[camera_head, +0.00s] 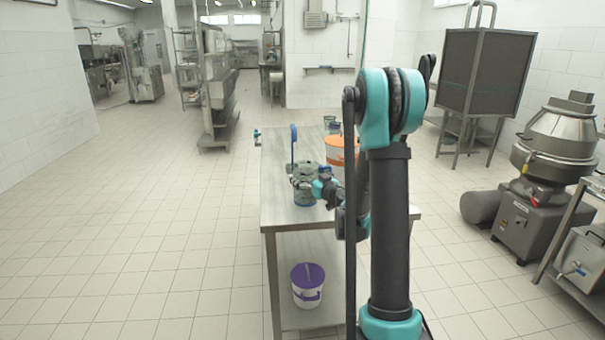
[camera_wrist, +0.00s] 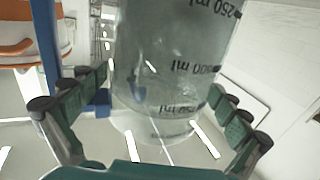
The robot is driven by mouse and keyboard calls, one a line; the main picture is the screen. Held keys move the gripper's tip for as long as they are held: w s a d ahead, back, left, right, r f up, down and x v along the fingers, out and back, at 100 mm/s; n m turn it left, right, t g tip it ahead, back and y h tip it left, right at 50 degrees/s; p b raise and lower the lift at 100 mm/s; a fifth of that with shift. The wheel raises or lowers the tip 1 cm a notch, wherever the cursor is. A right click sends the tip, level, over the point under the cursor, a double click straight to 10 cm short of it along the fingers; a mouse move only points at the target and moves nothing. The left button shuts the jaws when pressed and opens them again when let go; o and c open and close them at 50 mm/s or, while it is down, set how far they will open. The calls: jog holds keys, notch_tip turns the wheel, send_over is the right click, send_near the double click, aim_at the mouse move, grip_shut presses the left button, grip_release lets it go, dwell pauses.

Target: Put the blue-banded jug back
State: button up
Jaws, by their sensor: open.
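A clear jug (camera_wrist: 165,70) with dark millilitre marks fills the middle of the wrist view. Its blue band does not show clearly there. In the head view the jug (camera_head: 306,200) stands on the steel table (camera_head: 285,220), bluish near its bottom and partly covered by my gripper. My gripper (camera_wrist: 158,88) is open, with one finger on each side of the jug. I see a gap at the right finger; contact at the left one is hard to tell.
A blue upright post (camera_head: 293,146) stands just behind the jug. A purple-lidded bucket (camera_head: 307,290) sits on the lower shelf. The table's left front corner is bare.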

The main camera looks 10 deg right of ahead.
aim_at(313, 179)
jog(key=v, duration=0.9)
jog(key=shift+r, duration=0.1)
jog(key=s+d+r+m+t+h, duration=0.2)
jog(key=d+r+m+h, duration=0.3)
jog(key=d+r+h, duration=0.15)
jog(key=s+d+f+m+g+h, duration=0.3)
jog(key=s+d+h, duration=0.2)
jog(key=s+a+f+n+g+y, duration=0.1)
jog(key=s+a+f+g, duration=0.2)
jog(key=s+f, duration=0.3)
jog(key=s+a+f+n+g+y, duration=0.1)
jog(key=s+a+f+g, duration=0.3)
jog(key=s, duration=0.7)
jog(key=s+a+f+n+g+y, duration=0.1)
jog(key=s+a+f+g+y, duration=0.1)
jog(key=s+f, duration=0.5)
jog(key=shift+s+a+f+g+y, duration=0.35)
jog(key=shift+s+a+g, duration=0.4)
jog(key=shift+g, duration=0.45)
